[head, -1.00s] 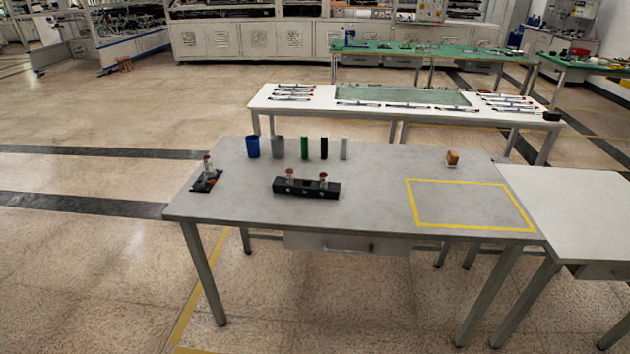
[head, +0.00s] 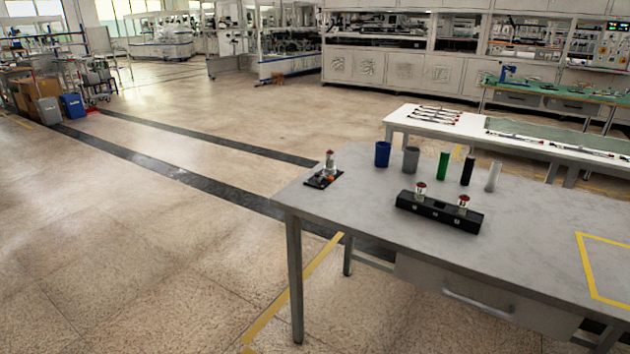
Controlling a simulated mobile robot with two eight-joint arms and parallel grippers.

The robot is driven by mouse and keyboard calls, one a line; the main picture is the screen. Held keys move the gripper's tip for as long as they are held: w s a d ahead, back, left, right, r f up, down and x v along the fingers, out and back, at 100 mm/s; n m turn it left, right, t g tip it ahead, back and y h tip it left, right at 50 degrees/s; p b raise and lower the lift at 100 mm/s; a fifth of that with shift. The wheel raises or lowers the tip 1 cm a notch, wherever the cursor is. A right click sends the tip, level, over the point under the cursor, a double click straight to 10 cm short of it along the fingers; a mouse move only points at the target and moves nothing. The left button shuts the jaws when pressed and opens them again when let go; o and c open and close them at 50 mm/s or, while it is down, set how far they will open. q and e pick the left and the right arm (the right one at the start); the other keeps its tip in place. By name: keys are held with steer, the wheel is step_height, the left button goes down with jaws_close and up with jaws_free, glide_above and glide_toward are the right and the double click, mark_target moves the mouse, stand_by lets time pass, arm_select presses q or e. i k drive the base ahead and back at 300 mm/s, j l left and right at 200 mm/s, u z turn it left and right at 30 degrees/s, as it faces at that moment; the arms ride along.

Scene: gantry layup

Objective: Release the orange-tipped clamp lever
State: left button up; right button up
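A small fixture with a black base plate (head: 318,181) sits near the left end of the grey table (head: 375,215). A pale upright part with a red top (head: 330,160) stands on it. A small orange spot (head: 331,178) shows low on the fixture, which may be the clamp lever's orange tip. The lever's shape and whether it is clamped are too small to tell. Neither of my grippers is in view.
A black block (head: 438,213) with two red-topped parts stands mid-table. Behind it stand blue (head: 382,154), grey (head: 411,160), green (head: 443,166), black (head: 467,171) and white (head: 493,177) containers or cylinders. Open floor (head: 140,250) lies left of the table.

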mark_target(329, 178)
steer(key=i+j, duration=0.2)
steer(key=i, duration=0.45)
steer(key=i+j+u, duration=0.15)
steer(key=i, duration=0.55)
